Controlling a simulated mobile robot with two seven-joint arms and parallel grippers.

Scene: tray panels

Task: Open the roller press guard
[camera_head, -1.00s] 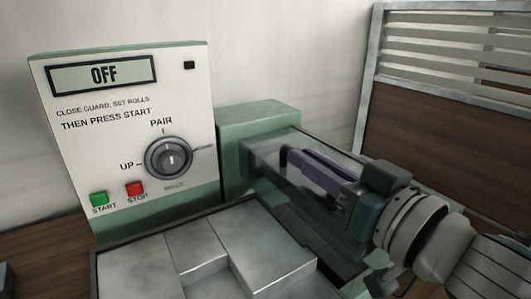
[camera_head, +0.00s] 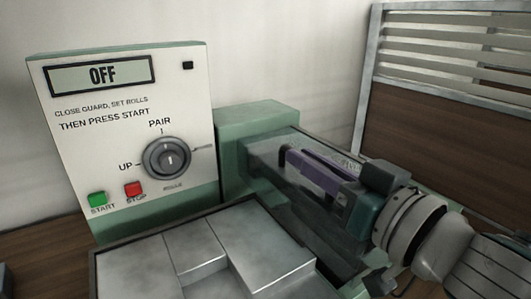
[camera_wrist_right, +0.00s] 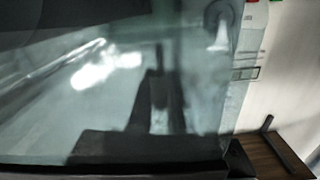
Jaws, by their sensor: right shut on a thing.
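The roller press stands at the left and middle of the head view. Its clear guard (camera_head: 268,178) lies over the dark roll area, beside the green housing (camera_head: 258,120). My right gripper (camera_head: 290,156), with purple fingers and a teal body, reaches in from the right and is shut at the guard. The exact grip is hard to see through the clear panel. In the right wrist view the glassy guard (camera_wrist_right: 60,85) fills most of the picture, with a dark edge along the bottom. My left gripper is not in view.
The control panel (camera_head: 125,125) reads OFF, with a knob (camera_head: 166,158), a green START button (camera_head: 97,199) and a red STOP button (camera_head: 133,189). A metal feed table (camera_head: 270,252) lies in front. A slatted partition (camera_head: 450,80) stands at the back right.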

